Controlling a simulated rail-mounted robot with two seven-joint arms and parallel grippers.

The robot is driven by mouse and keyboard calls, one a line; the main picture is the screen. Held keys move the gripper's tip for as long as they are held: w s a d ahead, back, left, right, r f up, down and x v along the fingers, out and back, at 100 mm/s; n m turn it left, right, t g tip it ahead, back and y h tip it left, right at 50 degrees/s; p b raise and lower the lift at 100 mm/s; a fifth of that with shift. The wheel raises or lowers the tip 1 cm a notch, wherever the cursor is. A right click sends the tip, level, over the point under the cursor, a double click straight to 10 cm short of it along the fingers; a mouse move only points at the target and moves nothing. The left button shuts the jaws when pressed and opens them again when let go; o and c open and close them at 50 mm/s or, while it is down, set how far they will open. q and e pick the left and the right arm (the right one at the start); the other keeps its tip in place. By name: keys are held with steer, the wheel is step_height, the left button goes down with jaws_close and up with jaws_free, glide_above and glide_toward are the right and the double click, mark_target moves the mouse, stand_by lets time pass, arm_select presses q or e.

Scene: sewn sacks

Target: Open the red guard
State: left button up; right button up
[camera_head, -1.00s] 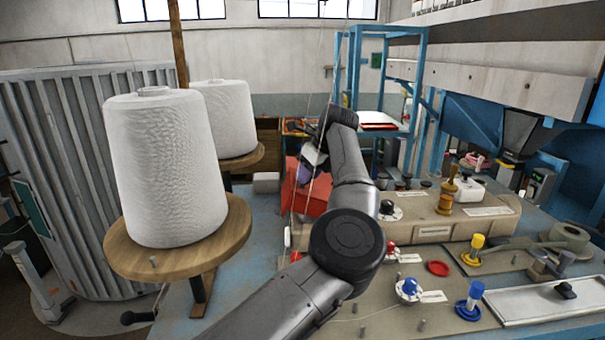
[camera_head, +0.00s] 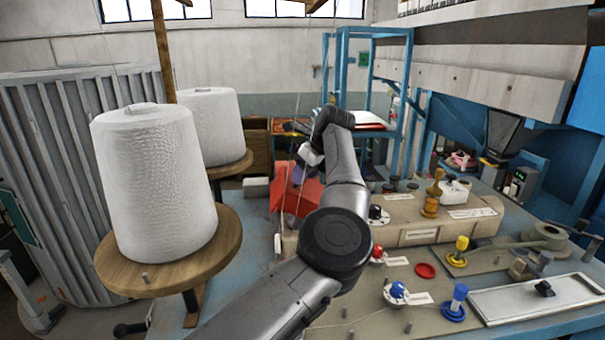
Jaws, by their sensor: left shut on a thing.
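The red guard (camera_head: 309,194) stands on the blue table in the middle of the camera_head view, behind my left arm. My left arm comes in from the bottom and reaches over to it. My left gripper (camera_head: 303,160) is at the guard's upper left part, shut, with its fingertips mostly hidden by my own wrist. The grip point on the guard cannot be seen clearly. The guard's right side is covered by my forearm. My right gripper is not in view.
Two white thread cones (camera_head: 155,185) stand on wooden discs at the left. A beige housing (camera_head: 425,226) and a panel with coloured knobs (camera_head: 398,290) lie right of my arm. A blue frame (camera_head: 367,85) stands behind. Thin threads run down near my gripper.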

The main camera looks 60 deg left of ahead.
arm_select(q)
steer(key=shift+o, duration=0.7)
steer(key=shift+w+d+f, duration=0.4)
steer(key=shift+w, duration=0.1)
steer(key=shift+o, duration=1.1)
steer(key=shift+s+r, duration=0.1)
steer(key=shift+d+r, duration=0.15)
steer(key=shift+r, duration=0.35)
steer(key=p+v, duration=0.1)
steer(key=v, duration=1.2)
steer(key=shift+p, duration=0.3)
steer(key=shift+f, duration=0.1)
